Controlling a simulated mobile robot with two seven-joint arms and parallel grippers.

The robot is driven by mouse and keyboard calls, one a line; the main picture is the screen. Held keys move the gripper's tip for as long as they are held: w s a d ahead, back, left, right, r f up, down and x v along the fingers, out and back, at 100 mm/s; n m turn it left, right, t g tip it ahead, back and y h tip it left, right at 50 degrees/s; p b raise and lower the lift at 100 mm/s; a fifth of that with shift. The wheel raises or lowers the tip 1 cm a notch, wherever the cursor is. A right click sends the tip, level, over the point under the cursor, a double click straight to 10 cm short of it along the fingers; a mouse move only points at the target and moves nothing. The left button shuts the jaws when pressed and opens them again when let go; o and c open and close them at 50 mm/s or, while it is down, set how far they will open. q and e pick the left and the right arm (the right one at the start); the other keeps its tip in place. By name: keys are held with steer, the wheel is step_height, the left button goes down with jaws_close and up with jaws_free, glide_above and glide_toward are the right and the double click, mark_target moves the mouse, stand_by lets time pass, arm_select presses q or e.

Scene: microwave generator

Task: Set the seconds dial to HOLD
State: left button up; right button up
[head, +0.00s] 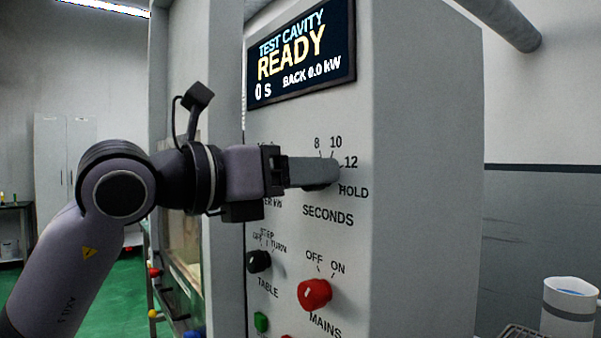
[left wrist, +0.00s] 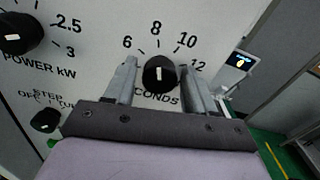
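The seconds dial (left wrist: 159,74) is a round black knob on the grey front panel (head: 415,130). Its white mark points up, roughly at the 8, in the left wrist view. In the head view the dial is mostly or wholly hidden behind my left gripper (head: 328,172), and the HOLD label (head: 354,192) shows right of the fingers, below 12. In the left wrist view my left gripper (left wrist: 160,80) is open, one finger on each side of the dial, with gaps showing. HOLD is hidden there. My right gripper is not in view.
The display (head: 301,52) reads READY and 0 s. Below are the black table dial (head: 259,261), the red mains dial (head: 315,294) and a green button (head: 261,322). The power dial (left wrist: 18,34) is left of the seconds dial. A white container (head: 569,308) stands at the right.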

arm_select(q)
steer(key=c, duration=0.7)
steer(key=shift+m, duration=0.3)
steer(key=shift+s+d+f+m+b, duration=0.15)
steer(key=shift+m+b, duration=0.75)
steer(key=shift+m, duration=5.65)
steer(key=shift+w+a+f+m+b, duration=0.1)
steer(key=shift+m+b, duration=0.8)
steer(key=shift+m, duration=5.65)
